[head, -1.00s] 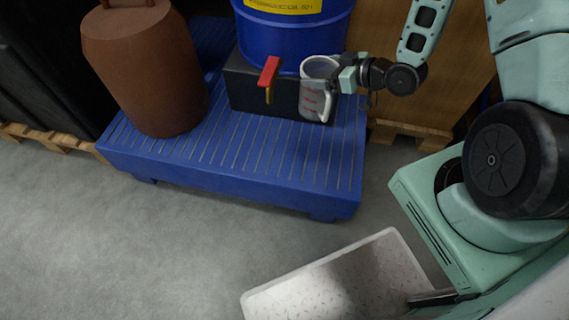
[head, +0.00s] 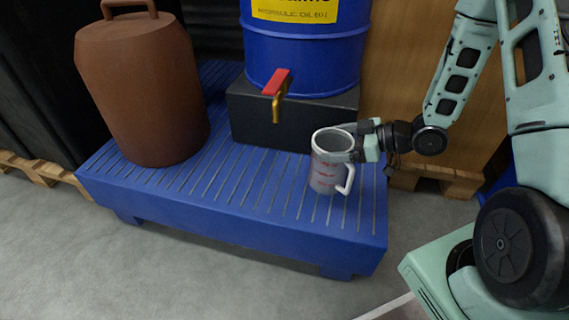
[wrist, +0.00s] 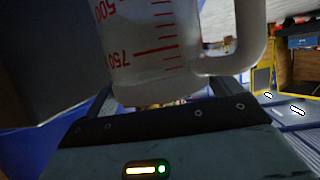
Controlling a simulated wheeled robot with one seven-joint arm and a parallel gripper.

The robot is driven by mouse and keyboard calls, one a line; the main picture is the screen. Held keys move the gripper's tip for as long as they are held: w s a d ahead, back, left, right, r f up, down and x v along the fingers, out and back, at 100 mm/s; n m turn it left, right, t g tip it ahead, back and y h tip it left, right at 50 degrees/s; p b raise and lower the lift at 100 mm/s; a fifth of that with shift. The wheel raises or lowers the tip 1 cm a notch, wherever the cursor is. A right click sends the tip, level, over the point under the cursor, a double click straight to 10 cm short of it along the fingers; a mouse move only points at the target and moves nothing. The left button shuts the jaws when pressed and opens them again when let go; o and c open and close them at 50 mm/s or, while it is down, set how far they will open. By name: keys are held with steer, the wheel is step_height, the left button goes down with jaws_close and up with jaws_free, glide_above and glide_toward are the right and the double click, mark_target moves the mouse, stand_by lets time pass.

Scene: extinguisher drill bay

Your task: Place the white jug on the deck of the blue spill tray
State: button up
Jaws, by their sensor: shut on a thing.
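The white jug (head: 327,172) is translucent, with red measuring marks and a handle at its right. My gripper (head: 354,146) is shut on its upper right side. The jug is upright over the right part of the slatted blue deck of the spill tray (head: 230,232). Its base looks at or just above the deck; I cannot tell whether it touches. In the wrist view the jug (wrist: 150,50) fills the upper middle, its red numbers showing and its handle at the right. The fingertips are partly hidden.
A blue drum (head: 305,50) with a red-handled brass tap (head: 277,85) sits on a black block (head: 300,120) behind the jug. A brown canister (head: 145,90) stands on the tray's left part. The front middle of the deck is clear.

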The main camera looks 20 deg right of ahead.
steer(key=r+b+x, duration=0.2)
steer(key=b+x, duration=0.6)
steer(key=x, duration=0.7)
steer(key=shift+w+a, duration=0.35)
